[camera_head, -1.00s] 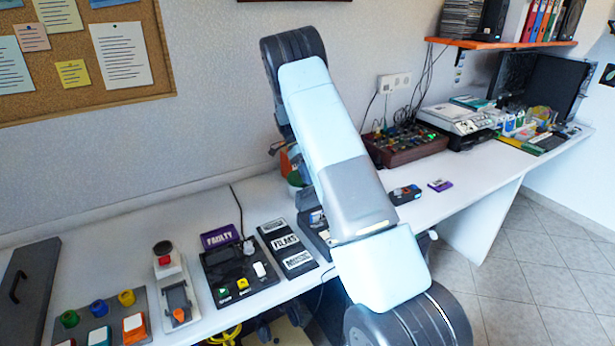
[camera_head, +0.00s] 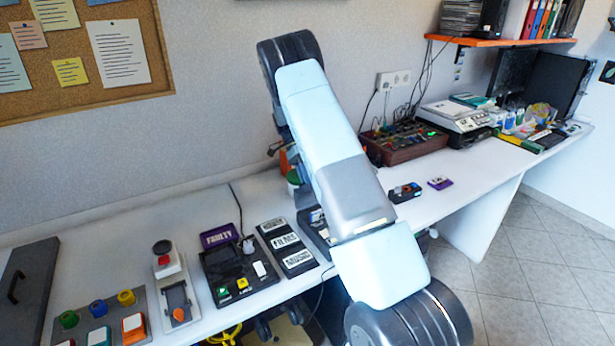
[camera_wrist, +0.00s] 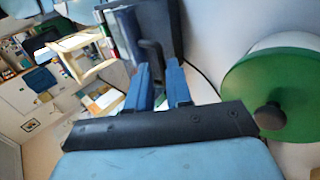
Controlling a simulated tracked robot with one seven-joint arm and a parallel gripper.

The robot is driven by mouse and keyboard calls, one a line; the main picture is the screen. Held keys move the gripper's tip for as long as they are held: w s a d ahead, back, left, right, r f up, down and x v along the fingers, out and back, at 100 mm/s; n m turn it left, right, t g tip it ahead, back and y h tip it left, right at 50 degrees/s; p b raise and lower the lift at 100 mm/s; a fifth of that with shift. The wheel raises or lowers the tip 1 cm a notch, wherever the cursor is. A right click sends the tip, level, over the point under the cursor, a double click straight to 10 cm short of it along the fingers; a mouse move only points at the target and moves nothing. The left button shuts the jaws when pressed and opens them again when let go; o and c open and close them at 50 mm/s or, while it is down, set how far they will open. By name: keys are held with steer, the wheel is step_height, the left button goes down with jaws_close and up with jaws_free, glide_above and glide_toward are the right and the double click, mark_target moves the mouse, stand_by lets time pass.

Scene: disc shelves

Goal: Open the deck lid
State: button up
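In the wrist view, a dark panel (camera_wrist: 166,22) with a black bar handle (camera_wrist: 151,50) lies ahead of my gripper (camera_wrist: 158,72); it may be the deck lid, but I cannot be sure. My gripper's two blue fingers stand a little apart, with the lower end of the handle between them. Whether they press on it is not clear. In the head view, my arm hides the gripper. A black deck (camera_head: 238,272) with green, yellow and white buttons sits on the desk, left of my arm.
A green round container (camera_wrist: 262,92) with a dark knob stands close to the right of my gripper. A purple FAULTY label (camera_head: 219,237), a black label board (camera_head: 287,248) and a dark panel with a handle (camera_head: 28,290) lie on the desk. A brown control box (camera_head: 405,143) stands farther right.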

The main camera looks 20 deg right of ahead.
steer(key=shift+o, duration=1.1)
steer(key=shift+r, duration=0.1)
steer(key=shift+a, duration=0.1)
steer(key=shift+w, duration=0.1)
steer(key=v, duration=1.3)
steer(key=shift+w+r, duration=0.25)
